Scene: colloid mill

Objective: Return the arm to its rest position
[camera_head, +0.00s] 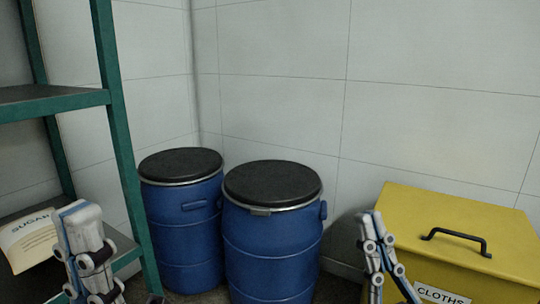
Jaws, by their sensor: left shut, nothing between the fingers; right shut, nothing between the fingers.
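My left gripper (82,232) is at the lower left, shut and empty, in front of the green shelf and beside the sugar bag in the picture. My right gripper (371,226) is at the lower right, shut and empty, in front of the left edge of the yellow box. Both grippers point upward in the picture. The rest of both arms is cut off by the bottom edge.
A green metal shelf (123,165) stands at the left, with a sugar bag (27,240) on its lower level. Two blue drums (181,237) (273,250) with black lids stand in the corner. A yellow cloths box (400,210) with a black handle is at the right.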

